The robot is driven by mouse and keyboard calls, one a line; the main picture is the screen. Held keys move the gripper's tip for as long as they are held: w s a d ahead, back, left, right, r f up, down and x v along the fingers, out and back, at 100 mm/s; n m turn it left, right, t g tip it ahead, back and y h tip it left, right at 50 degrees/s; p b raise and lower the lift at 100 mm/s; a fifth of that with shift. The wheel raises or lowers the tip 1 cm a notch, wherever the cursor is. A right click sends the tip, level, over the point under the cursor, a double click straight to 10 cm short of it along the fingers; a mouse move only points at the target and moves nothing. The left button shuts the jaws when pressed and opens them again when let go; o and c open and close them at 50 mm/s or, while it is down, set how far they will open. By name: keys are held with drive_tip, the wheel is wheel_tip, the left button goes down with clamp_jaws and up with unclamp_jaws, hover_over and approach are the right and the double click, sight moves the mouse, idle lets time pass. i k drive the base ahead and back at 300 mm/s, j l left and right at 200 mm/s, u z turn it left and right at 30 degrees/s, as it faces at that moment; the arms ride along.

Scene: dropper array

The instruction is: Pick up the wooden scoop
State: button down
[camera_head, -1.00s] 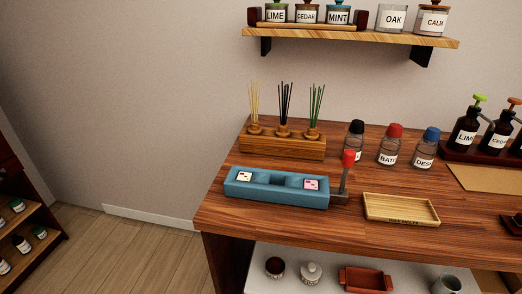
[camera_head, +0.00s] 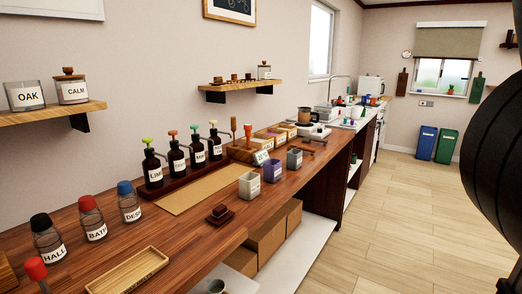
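I cannot make out the wooden scoop for certain. Small upright wooden pieces (camera_head: 248,132) stand by the open-topped wooden boxes (camera_head: 268,139) in the middle of the counter, too small to tell what they are. My gripper is not in view. A black ribbed part at the right edge looks like part of my own arm.
The long wooden counter (camera_head: 190,222) carries dropper bottles (camera_head: 176,157) on a dark tray, labelled jars (camera_head: 93,222), a shallow wooden tray (camera_head: 128,270) and small cups (camera_head: 249,184). Wall shelves (camera_head: 240,87) hang above. Floor (camera_head: 400,210) is clear right of the counter.

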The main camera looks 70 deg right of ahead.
sight(312, 150)
drive_tip(key=z, duration=2.05)
